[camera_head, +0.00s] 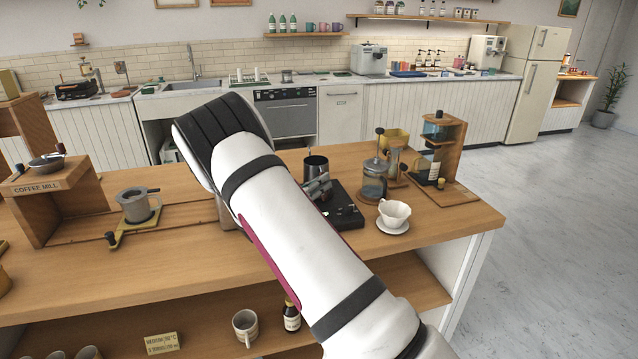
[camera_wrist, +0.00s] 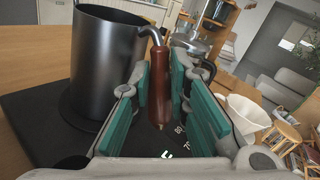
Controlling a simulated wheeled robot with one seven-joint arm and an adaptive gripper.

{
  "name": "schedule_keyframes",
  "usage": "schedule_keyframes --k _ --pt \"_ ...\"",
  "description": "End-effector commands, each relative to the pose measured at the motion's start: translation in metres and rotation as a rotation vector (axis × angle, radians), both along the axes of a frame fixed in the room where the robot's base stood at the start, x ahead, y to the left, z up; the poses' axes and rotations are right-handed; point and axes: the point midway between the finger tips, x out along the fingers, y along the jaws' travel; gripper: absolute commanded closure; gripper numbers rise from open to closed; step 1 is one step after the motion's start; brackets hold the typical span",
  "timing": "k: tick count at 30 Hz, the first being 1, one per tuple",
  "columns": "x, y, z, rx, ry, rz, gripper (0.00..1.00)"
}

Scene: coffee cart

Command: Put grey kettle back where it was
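The dark grey kettle (camera_head: 316,165) is upright on a black base (camera_head: 348,217) on the wooden counter. In the wrist view the kettle (camera_wrist: 105,70) fills the left side, and its brown handle (camera_wrist: 159,90) hangs from a curved metal arm. The black base (camera_wrist: 45,130) has markings beneath the handle. My gripper (camera_wrist: 160,100) has its teal pads on both sides of the handle. I cannot tell whether the pads press on it. In the head view my gripper (camera_head: 320,188) is beside the kettle, partly hidden by my arm.
A French press (camera_head: 375,182) and a white dripper (camera_head: 395,212) on a saucer (camera_head: 392,228) stand close to the base's right. A wooden drip stand (camera_head: 446,150) is farther right. A grey jug (camera_head: 134,205) and a coffee mill stand (camera_head: 50,200) are to the left.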

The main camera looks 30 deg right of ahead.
Motion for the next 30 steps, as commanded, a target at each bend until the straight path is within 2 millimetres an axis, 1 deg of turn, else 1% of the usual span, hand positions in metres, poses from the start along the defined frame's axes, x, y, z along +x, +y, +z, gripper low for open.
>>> schedule_keyframes --k 1,2,3,11,14,17,27,30 --pt "0.000 0.000 0.000 0.000 0.000 0.000 0.74" --pt "0.000 0.000 0.000 0.000 0.000 0.000 0.68" --pt "0.000 0.000 0.000 0.000 0.000 0.000 0.63" --pt "0.000 0.000 0.000 0.000 0.000 0.000 0.63" --pt "0.000 0.000 0.005 0.001 -0.001 0.000 0.63" --pt "-0.003 0.012 0.003 0.002 0.001 0.004 0.63" --pt "-0.026 0.076 0.003 0.001 0.001 0.004 0.63" --pt "-0.032 0.092 0.003 0.000 0.000 0.003 0.63"
